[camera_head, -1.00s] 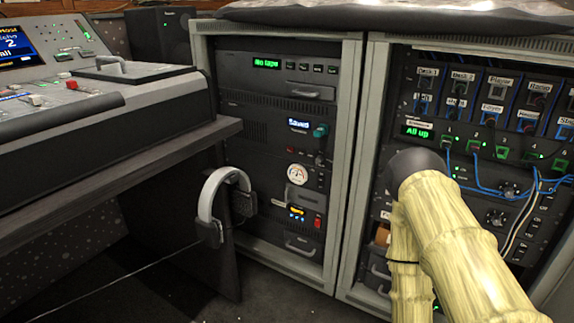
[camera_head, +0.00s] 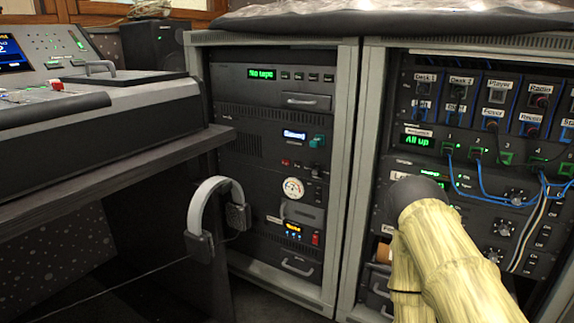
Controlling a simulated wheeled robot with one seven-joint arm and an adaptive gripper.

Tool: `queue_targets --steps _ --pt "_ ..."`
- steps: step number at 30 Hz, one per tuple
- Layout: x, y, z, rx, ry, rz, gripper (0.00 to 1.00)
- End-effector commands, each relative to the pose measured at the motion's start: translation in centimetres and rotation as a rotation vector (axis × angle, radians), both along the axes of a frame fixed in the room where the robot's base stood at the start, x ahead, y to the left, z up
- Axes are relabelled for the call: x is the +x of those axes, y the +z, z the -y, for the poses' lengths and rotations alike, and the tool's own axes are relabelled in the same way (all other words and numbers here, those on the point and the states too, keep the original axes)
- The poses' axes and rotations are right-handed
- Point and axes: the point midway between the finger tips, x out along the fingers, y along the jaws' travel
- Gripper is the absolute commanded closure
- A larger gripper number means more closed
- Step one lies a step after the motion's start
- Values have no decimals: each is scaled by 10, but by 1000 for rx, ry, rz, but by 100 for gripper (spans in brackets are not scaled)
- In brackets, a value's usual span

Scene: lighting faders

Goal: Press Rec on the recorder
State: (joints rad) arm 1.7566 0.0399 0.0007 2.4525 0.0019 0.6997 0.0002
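The left rack holds the equipment. Its top unit (camera_head: 235,80) has a green "No tape" display (camera_head: 262,73), a row of small dark buttons (camera_head: 307,77) and a drawer handle. A lower unit has a small white-blue display (camera_head: 294,135) too blurred to read, a teal piece (camera_head: 318,140) beside it, and a small red button (camera_head: 285,162). I cannot read a Rec label or tell for sure which unit is the recorder. My arm rises at the lower right with a dark rounded joint in front of the right rack. My gripper is not in view.
The right rack carries patch units with blue cables (camera_head: 480,198) and an "All up" display (camera_head: 418,141). The left rack's upper front is unobstructed.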

Motion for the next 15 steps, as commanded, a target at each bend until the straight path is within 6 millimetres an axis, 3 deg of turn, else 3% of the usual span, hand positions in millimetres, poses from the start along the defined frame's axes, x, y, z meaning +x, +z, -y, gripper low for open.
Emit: queue_targets --steps 1,6,15 --pt "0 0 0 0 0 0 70" --pt "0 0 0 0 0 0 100" --pt "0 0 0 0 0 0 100"
